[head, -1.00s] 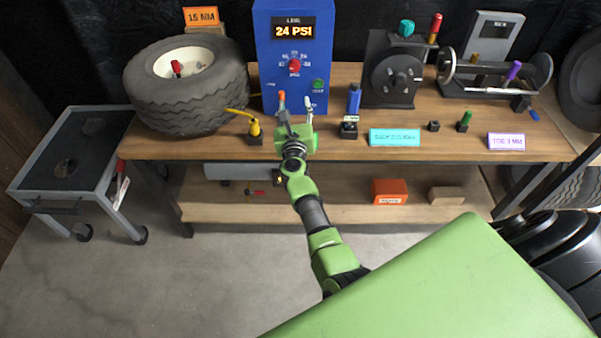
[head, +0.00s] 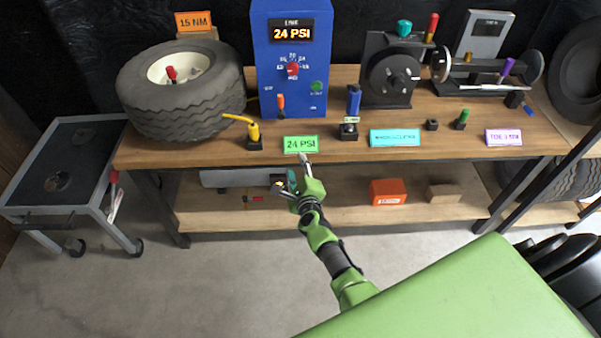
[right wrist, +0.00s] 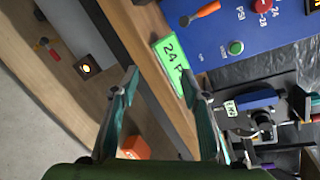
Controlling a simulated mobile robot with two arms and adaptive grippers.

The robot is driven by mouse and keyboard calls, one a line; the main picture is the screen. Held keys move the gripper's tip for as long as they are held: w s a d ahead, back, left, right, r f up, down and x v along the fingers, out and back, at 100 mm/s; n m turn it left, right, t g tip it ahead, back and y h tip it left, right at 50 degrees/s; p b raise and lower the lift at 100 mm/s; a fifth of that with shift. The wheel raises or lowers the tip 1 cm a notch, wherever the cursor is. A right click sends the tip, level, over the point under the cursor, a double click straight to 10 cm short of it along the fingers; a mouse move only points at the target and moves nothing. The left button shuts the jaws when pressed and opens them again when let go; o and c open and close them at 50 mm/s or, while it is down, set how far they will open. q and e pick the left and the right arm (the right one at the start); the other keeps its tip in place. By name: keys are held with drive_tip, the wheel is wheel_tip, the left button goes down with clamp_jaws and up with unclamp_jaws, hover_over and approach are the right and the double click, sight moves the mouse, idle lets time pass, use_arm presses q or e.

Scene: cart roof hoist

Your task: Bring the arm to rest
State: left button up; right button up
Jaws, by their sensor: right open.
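My right arm (head: 335,255) is green and black and reaches up from the lower middle of the head view. My right gripper (head: 293,174) is open and empty. It is in front of the workbench's front edge, just below the green 24 PSI card (head: 301,144) in the head view. In the right wrist view the two fingers stand wide apart with nothing gripped, and the gripper (right wrist: 163,84) has the green card beyond it. My left gripper is not in view.
The wooden workbench (head: 345,150) carries a tyre (head: 185,105), a blue inflator box (head: 268,75), a balancer and small tools. Its lower shelf (head: 330,210) holds an orange box (head: 388,192). A grey cart (head: 40,205) stands left. The floor before the bench is clear.

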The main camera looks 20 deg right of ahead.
drive_tip(key=shift+s+a+f+n, duration=0.1)
drive_tip(key=shift+s+f+n, duration=0.25)
drive_tip(key=shift+f, duration=0.3)
drive_tip(key=s+a+f+n+g+y, duration=0.2)
drive_tip(key=s+a+f+n+g, duration=0.15)
drive_tip(key=s+f+n, duration=0.7)
drive_tip(key=s+a+f+n+g+y, duration=0.2)
drive_tip(key=s+a+f+n+g, duration=0.3)
drive_tip(key=s+f, duration=0.95)
drive_tip(key=s+d+f+n+g, duration=0.1)
drive_tip(key=s+f+n, duration=0.2)
drive_tip(key=s, duration=0.7)
drive_tip(key=s+d+f+n+g, duration=0.2)
drive_tip(key=s+f+n, duration=0.2)
drive_tip(key=s, duration=0.7)
drive_tip(key=s+d+f+n+g, duration=0.1)
drive_tip(key=s+f+n, duration=0.3)
drive_tip(key=s, duration=0.7)
drive_tip(key=n+g, duration=0.1)
drive_tip(key=n, duration=0.1)
drive_tip(key=shift+s+d+f+n, duration=0.15)
drive_tip(key=shift+d+n, duration=0.1)
drive_tip(key=shift+n, duration=0.15)
